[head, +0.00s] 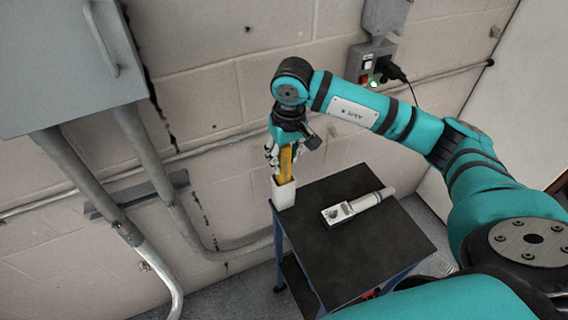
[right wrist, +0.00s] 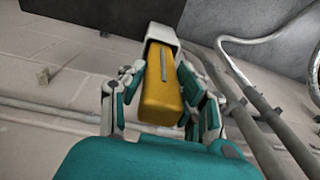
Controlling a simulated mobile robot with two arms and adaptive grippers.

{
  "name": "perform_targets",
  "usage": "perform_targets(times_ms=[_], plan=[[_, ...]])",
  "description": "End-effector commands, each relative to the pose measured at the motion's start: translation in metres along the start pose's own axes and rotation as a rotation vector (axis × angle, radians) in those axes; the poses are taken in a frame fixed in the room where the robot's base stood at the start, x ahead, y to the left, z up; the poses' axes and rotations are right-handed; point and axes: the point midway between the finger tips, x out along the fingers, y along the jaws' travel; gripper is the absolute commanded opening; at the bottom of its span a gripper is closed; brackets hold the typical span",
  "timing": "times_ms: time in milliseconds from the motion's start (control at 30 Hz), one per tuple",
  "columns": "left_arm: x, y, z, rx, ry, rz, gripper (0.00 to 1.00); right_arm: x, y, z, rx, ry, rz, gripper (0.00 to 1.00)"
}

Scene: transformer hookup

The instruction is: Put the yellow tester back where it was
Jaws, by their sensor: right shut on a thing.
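The yellow tester (head: 286,163) stands upright with its lower end inside a white holder (head: 283,193) at the cart's back left corner. In the right wrist view the yellow tester (right wrist: 160,88) runs into the mouth of the white holder (right wrist: 162,32). My right gripper (head: 284,160) is above the holder with its fingers on both sides of the tester, shut on it. The fingers also flank the tester in the right wrist view (right wrist: 162,95). How deep the tester sits is hidden by the holder. My left gripper is not in view.
A grey and white handheld device (head: 356,207) lies on the dark cart top (head: 370,255), right of the holder. A grey cabinet (head: 60,65) and conduits (head: 75,175) are on the wall at left. A socket box with a black plug (head: 390,70) is behind my arm.

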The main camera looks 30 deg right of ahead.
Motion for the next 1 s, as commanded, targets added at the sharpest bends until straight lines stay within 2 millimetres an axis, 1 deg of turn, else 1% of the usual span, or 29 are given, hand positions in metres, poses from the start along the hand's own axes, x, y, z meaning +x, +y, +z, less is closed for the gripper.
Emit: perform_targets(times_ms=[33, 67, 167, 200, 333, 433, 567, 600, 700, 767, 1000], plan=[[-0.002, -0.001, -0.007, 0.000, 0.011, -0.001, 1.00, 0.002, -0.001, 0.000, 0.000, 0.000, -0.002, 0.00], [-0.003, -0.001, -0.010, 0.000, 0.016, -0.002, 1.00, 0.004, 0.000, 0.000, 0.000, 0.000, -0.002, 0.00], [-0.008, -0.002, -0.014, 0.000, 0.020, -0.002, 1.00, 0.017, 0.000, 0.003, 0.000, -0.003, -0.001, 0.00], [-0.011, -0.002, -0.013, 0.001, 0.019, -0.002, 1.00, 0.023, 0.000, 0.003, 0.001, -0.005, -0.001, 0.00], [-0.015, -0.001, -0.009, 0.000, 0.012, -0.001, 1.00, 0.038, 0.001, 0.004, 0.000, -0.001, 0.000, 0.00], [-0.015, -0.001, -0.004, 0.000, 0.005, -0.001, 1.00, 0.042, 0.001, 0.003, 0.000, 0.001, -0.001, 0.00], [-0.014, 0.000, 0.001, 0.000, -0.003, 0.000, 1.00, 0.042, 0.001, 0.004, 0.000, 0.001, -0.001, 0.00], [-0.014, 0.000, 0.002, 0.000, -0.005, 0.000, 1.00, 0.042, 0.001, 0.004, 0.000, 0.000, 0.000, 0.36], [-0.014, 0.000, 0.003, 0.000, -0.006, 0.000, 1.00, 0.042, 0.001, 0.004, 0.000, 0.000, 0.000, 0.49], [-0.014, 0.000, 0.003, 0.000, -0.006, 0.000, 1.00, 0.042, 0.001, 0.004, 0.000, 0.000, 0.000, 0.56], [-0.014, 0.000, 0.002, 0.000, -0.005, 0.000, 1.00, 0.041, 0.001, 0.004, 0.000, 0.001, -0.001, 0.56]])
